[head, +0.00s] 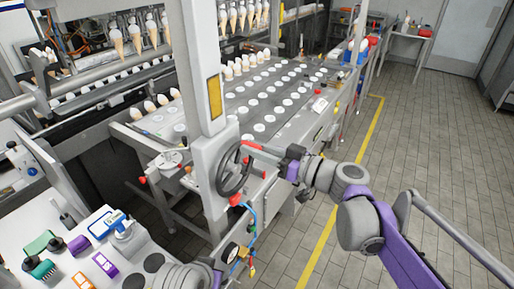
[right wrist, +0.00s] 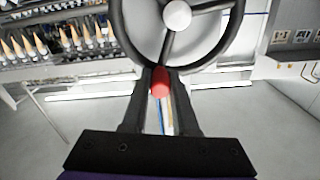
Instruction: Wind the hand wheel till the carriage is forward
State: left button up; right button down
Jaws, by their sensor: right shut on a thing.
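The dark round hand wheel (head: 235,168) is mounted on the side of the machine's pale upright post. It also shows in the right wrist view with its pale hub (right wrist: 177,15). My right gripper (right wrist: 160,90) is shut on the wheel's red handle (right wrist: 161,80) at the near rim. In the head view my right gripper (head: 262,151) reaches the wheel from the right. Cones hang in a row from the machine's bars (head: 135,38); which part is the carriage is not clear. My left arm shows at the bottom, its fingers unclear.
A bed of plates with round white discs (head: 262,105) lies behind the wheel. A white side table (head: 75,215) with small tools stands at the lower left. Hoses and valves hang below the wheel. The tiled floor (head: 430,150) at the right is clear.

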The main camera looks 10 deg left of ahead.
jog(key=shift+s, duration=0.1)
dwell(0.3)
jog(key=c, duration=0.7)
grip_release()
jog(key=shift+s, duration=0.1)
jog(key=shift+d, duration=0.3)
jog(key=v, duration=1)
jog(key=shift+s+b, duration=0.1)
jog(key=shift+b, duration=0.3)
